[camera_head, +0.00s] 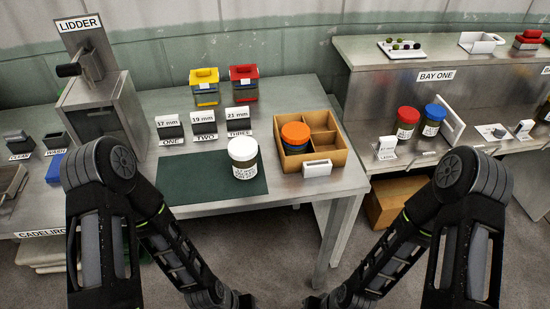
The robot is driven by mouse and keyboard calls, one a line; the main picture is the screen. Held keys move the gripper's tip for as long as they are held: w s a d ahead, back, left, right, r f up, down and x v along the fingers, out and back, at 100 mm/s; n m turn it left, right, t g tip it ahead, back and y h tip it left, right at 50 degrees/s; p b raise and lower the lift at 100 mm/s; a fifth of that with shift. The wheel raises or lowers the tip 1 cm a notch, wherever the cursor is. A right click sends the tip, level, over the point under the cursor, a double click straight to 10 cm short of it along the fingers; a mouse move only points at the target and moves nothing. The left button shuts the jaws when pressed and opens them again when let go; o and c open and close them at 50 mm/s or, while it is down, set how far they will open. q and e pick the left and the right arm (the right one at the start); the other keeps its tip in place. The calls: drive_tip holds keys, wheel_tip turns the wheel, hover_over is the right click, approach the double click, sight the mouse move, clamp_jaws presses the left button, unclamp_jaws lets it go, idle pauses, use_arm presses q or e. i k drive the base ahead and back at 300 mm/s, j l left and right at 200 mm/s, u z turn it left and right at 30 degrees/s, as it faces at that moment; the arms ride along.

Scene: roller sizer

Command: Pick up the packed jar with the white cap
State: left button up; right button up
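The jar with the white cap (244,160) stands upright on the dark green mat (185,183), near the mat's right end. Its body carries a white label whose text is too small to read. Nothing touches the jar. My two arms come in from the lower left and lower right and bend down to the bottom edge near the middle. Both grippers are out of the picture, so their fingers are hidden.
An orange-capped jar (295,137) stands in a divided wooden box (327,147) to the right. Signs (204,122) and two stacked containers (205,87) are behind the mat. The lidder (100,95) stands left. Red-capped (407,122) and blue-capped (432,120) jars stand on the right counter.

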sight(242, 150)
drive_tip(key=z, duration=1.45)
drive_tip(key=k+j, duration=0.45)
drive_tip(key=k, duration=0.1)
